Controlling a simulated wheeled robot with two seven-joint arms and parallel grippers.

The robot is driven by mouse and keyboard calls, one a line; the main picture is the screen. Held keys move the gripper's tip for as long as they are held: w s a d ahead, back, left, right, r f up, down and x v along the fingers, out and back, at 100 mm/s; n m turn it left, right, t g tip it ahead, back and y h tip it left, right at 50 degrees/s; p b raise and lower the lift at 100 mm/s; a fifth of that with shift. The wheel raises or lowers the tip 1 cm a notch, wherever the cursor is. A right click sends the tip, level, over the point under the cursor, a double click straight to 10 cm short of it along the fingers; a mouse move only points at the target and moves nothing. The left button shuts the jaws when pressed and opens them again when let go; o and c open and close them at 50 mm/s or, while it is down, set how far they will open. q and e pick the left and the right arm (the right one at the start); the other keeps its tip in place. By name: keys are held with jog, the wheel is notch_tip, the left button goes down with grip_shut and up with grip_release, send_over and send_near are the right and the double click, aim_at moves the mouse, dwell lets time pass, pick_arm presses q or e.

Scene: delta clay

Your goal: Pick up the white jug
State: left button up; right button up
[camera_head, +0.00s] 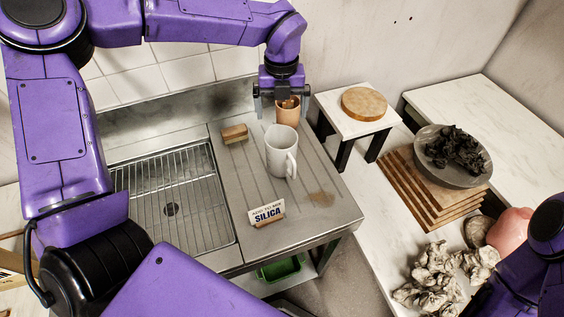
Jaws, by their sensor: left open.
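The white jug (281,151) stands upright on the ribbed metal drainboard, with its handle towards the lower right. My left gripper (286,101) points down just behind the jug. It is open, with its fingers on either side of a small tan cup (288,112). I cannot tell whether the fingers touch the cup.
A block brush (234,133) and a SILICA sign (267,213) stand on the drainboard (230,185). A wire-grid sink (172,190) lies left. To the right are a small white stand (340,119), a dark bowl (483,178) on slatted wood, and pale clay lumps (432,275).

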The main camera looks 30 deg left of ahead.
pick_arm(q)
notch_tip(320, 180, down, 5)
jog(key=b, duration=0.4)
jog(key=p, duration=0.3)
send_over(282, 147)
jog(key=s+d, duration=0.2)
jog(key=s, duration=0.2)
notch_tip(282, 147, down, 10)
jog(key=shift+s+d+f, duration=0.1)
jog(key=shift+s+f, duration=0.05)
jog(key=shift+f, duration=0.05)
jog(key=c, duration=0.7)
pick_arm(e)
notch_tip(282, 147, down, 2)
jog(key=shift+w+f, duration=0.1)
